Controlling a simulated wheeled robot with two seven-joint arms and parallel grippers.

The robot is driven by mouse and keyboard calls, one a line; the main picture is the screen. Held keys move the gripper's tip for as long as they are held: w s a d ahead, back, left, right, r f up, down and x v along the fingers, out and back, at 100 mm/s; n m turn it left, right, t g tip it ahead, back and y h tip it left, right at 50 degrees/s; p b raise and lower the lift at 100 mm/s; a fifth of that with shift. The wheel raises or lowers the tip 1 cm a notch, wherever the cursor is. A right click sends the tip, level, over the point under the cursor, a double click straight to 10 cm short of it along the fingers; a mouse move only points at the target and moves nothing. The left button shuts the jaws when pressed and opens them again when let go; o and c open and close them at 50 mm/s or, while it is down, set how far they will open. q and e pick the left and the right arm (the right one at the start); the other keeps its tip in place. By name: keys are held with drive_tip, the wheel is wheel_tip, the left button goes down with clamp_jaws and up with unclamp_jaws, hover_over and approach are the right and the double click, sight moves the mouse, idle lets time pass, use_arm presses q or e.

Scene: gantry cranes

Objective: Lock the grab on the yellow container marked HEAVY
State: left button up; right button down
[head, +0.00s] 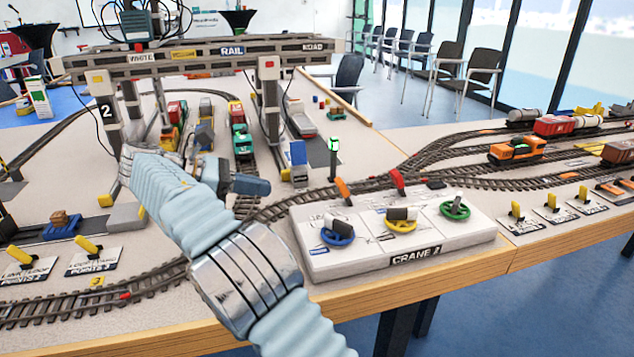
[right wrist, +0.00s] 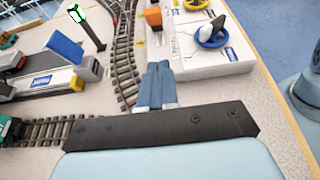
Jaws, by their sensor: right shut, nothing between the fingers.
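I cannot read HEAVY on any container. A yellow block (head: 170,138) under the gantry crane (head: 200,60) is too small and partly hidden to identify. The crane's grab cannot be made out. My right gripper (head: 262,187) is shut and empty, left of the console. In the right wrist view its fingers (right wrist: 157,68) point towards the orange lever (right wrist: 153,17), apart from it. My left gripper is out of view.
A lamp post (head: 334,160) with a green light stands behind the console. Curved track (head: 280,208) runs past its left side. An orange locomotive (head: 517,150) stands on the right-hand tracks. Yellow point levers (head: 516,212) line the right table. The wooden front edge (head: 450,282) is close to the console.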

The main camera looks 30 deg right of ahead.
drive_tip(key=b, duration=0.2)
approach(345, 193)
drive_tip(key=f, duration=0.3)
drive_tip(key=shift+w+d, duration=0.3)
drive_tip(key=shift+w, duration=0.05)
drive_tip(key=shift+s+d+r, duration=0.15)
drive_tip(key=shift+d+r, duration=0.1)
drive_tip(key=shift+d, duration=0.4)
drive_tip(key=shift+s+d+r, duration=0.15)
drive_tip(key=shift+d+r, duration=0.1)
drive_tip(key=shift+d, duration=0.4)
drive_tip(key=shift+s+d+r, duration=0.15)
drive_tip(key=shift+d+r, duration=0.1)
drive_tip(key=shift+d, duration=0.4)
drive_tip(key=shift+d, duration=0.1)
